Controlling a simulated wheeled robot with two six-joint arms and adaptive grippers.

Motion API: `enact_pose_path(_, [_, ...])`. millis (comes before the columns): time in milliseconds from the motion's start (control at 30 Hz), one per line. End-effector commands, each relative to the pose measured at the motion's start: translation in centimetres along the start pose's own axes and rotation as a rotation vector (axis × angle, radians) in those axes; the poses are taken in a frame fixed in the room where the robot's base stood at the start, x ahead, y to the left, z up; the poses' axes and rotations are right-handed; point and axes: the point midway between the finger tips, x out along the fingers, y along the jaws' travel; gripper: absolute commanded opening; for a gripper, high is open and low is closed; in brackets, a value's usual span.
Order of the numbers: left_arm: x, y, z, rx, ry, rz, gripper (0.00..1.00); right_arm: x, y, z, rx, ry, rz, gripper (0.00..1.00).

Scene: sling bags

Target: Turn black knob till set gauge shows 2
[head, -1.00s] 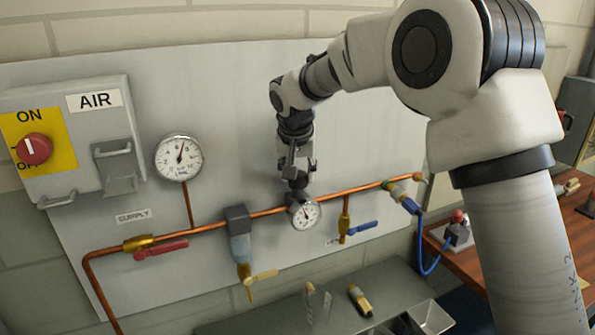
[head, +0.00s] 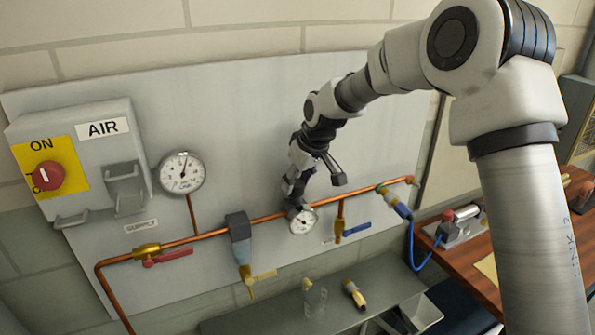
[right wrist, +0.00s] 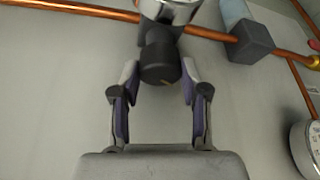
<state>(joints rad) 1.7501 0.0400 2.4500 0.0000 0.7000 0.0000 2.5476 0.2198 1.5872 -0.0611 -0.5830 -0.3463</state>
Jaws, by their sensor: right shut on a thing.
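In the head view my right gripper (head: 294,204) comes down from above and hides most of the knob. The small round set gauge (head: 303,222) is just below it, with a white face and a dark needle; its numbers are too small to read. My left gripper is not in view.
A larger gauge (head: 182,173) hangs left on the grey panel, above the red-handled supply valve (head: 168,257). A filter bowl (head: 240,250) is left of the set gauge. A blue-handled valve (head: 356,229) is close on the right. A shelf (head: 270,318) lies below.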

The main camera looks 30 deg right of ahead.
Motion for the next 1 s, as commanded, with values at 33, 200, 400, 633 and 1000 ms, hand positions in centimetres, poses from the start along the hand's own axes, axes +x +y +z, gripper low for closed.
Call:
enact_pose_path(33, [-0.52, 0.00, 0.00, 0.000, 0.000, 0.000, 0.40, -0.14, 0.07, -0.08, -0.032, 0.000, -0.016, 0.10])
enact_pose_path(200, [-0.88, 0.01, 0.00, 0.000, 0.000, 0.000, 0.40, 0.04, 0.12, -0.02, -0.154, -0.001, -0.065, 0.10])
enact_pose_path(400, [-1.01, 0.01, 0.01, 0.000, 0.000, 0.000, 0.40, 0.11, 0.16, -0.03, -0.257, 0.000, -0.105, 0.10])
enact_pose_path(633, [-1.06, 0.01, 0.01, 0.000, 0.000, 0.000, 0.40, 0.18, 0.14, 0.04, -0.313, -0.002, -0.130, 0.10])
enact_pose_path(1000, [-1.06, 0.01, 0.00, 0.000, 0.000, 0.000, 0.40, 0.20, 0.12, 0.07, -0.323, -0.003, -0.134, 0.10])
